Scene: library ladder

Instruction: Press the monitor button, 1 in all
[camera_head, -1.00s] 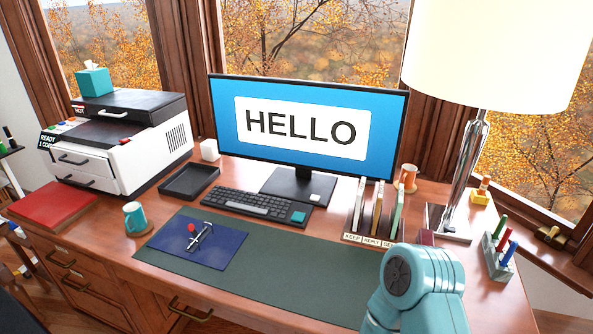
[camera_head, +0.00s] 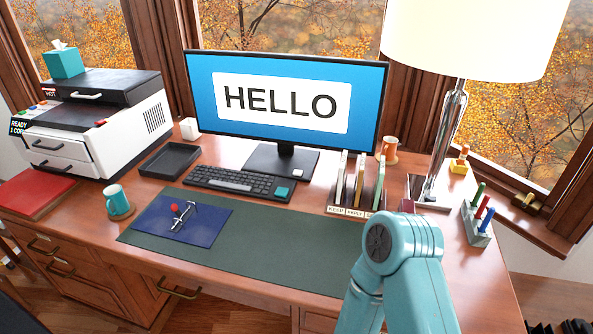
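The monitor (camera_head: 360,113) stands at the back middle of the desk, with a lit blue screen reading HELLO. Its dark stand (camera_head: 262,160) carries a small pale square piece (camera_head: 298,173) on the foot, which may be the button; I cannot tell for sure. A teal square (camera_head: 282,191) shows at the right end of the keyboard (camera_head: 228,180), in front of the stand. My teal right arm comes in from the bottom right, its joint over the front right of the desk. Its gripper is hidden or out of frame. My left gripper is not in view.
A file rack (camera_head: 345,210) with labelled slots stands right of the stand, near my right arm. A lamp (camera_head: 447,150), an orange mug (camera_head: 389,150) and a pen block (camera_head: 477,228) are farther right. The green desk mat (camera_head: 270,250) is mostly clear in front.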

